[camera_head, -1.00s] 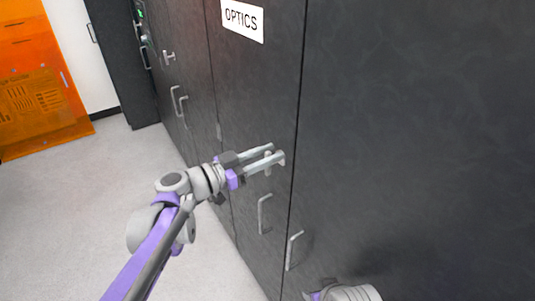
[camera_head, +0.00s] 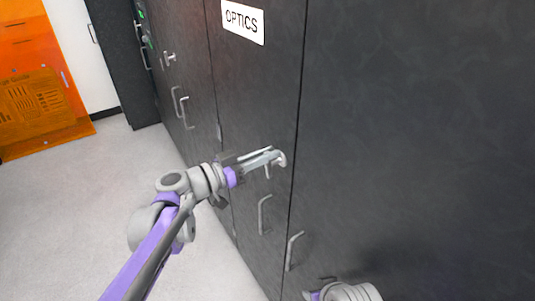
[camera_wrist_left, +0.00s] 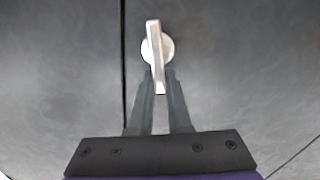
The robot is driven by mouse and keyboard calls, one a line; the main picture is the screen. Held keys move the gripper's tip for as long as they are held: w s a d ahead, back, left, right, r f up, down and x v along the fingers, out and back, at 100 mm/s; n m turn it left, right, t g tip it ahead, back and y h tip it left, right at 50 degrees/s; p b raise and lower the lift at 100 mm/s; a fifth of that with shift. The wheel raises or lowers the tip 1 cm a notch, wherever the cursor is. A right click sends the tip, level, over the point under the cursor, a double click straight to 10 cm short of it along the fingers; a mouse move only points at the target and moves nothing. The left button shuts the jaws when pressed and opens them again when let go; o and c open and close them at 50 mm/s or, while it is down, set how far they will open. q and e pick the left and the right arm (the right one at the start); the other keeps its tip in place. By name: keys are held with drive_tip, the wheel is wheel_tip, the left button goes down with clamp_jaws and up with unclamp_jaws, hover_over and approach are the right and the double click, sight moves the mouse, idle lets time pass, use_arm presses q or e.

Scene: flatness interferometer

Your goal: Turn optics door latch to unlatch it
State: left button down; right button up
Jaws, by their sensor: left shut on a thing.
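The optics door (camera_head: 255,90) is a dark cabinet door with a white OPTICS label (camera_head: 243,21). Its latch (camera_head: 282,160) is a pale metal knob with a lever, near the door's right edge. In the left wrist view the latch (camera_wrist_left: 156,45) has a round base and a straight lever running up and down the picture. My left gripper (camera_head: 269,160) is shut on the latch lever; its two fingers (camera_wrist_left: 160,82) flank the lever's lower end. Part of my right arm shows at the bottom edge of the head view, and its fingers cannot be made out.
Below the latch are two bar handles, one on the optics door (camera_head: 262,215) and one across the seam (camera_head: 290,250). More handles (camera_head: 180,107) are on the cabinet doors to the left. An orange panel (camera_head: 40,90) stands at far left. The pale floor (camera_head: 75,200) is clear.

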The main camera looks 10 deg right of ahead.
use_arm(q)
drive_tip(key=shift+w+a+f+n+b, duration=0.2)
drive_tip(key=shift+w+f+n, duration=0.2)
drive_tip(key=shift+n, duration=2.1)
drive_tip(key=shift+w+a+f+n+b, duration=0.1)
drive_tip(key=shift+w+f+n+b, duration=0.3)
drive_tip(key=shift+n, duration=2.1)
drive_tip(key=shift+w+a+f+n, duration=0.1)
drive_tip(key=shift+w+f+n, duration=0.3)
drive_tip(key=shift+n, duration=2.1)
drive_tip(key=shift+s+f, duration=0.15)
drive_tip(key=shift+f, duration=0.05)
drive_tip(key=c, duration=0.9)
unclamp_jaws()
drive_tip(key=shift+o, duration=0.2)
drive_tip(key=shift+a, duration=0.1)
drive_tip(key=b+v, duration=0.1)
drive_tip(key=v, duration=0.9)
drive_tip(key=shift+s+a, duration=0.2)
drive_tip(key=shift+a, duration=0.05)
